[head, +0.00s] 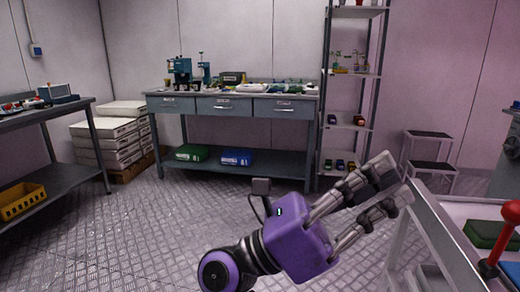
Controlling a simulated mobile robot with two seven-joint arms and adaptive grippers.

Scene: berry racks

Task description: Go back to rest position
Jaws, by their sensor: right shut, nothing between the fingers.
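My right gripper (392,184), with a purple body and grey metal fingers, is raised in the lower right of the head view. Its fingers point up and to the right, and it is shut and empty. It shows in front of the left edge of a white-framed rack or table (432,222); I cannot tell the exact gap between them. My left gripper is not in view.
A grey workbench (235,104) with drawers stands at the back. A tall shelf (351,118) and a step stool (432,166) stand right of it. Stacked white boxes (105,150) and a dark table (75,104) are at left. The middle floor is clear.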

